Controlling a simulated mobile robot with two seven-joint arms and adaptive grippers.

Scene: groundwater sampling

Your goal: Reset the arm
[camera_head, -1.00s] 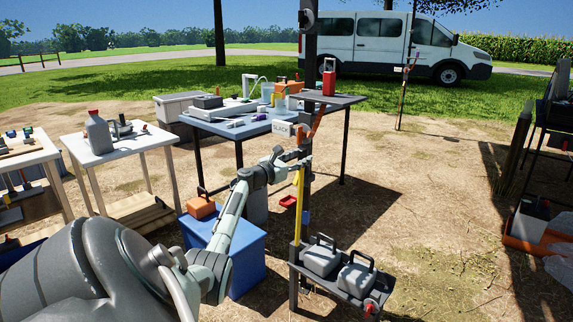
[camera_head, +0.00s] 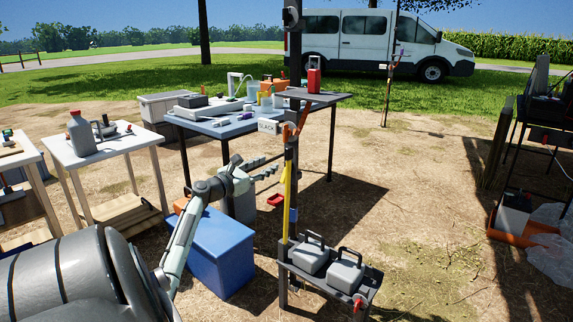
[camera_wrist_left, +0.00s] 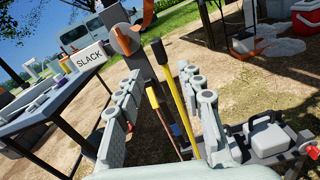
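My left arm comes in from the lower left in the head view, and its gripper (camera_head: 262,169) is just left of the dark post (camera_head: 294,130). In the left wrist view the gripper (camera_wrist_left: 157,88) has its two fingers spread apart with nothing held between them. Beyond the fingers are the post, a yellow bar (camera_wrist_left: 174,85) and a second yellow-topped rod (camera_wrist_left: 157,105). A white sign reading SLACK (camera_wrist_left: 88,57) hangs by the post, at upper left. My right gripper is not in either view.
A blue-grey table (camera_head: 220,129) with equipment stands behind the gripper. A blue box (camera_head: 213,245) sits below the arm. A low shelf (camera_head: 362,285) with two grey handled containers is at the post's foot. A white table (camera_head: 110,150) carries a grey jug (camera_head: 81,133). Open dirt lies right of the post.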

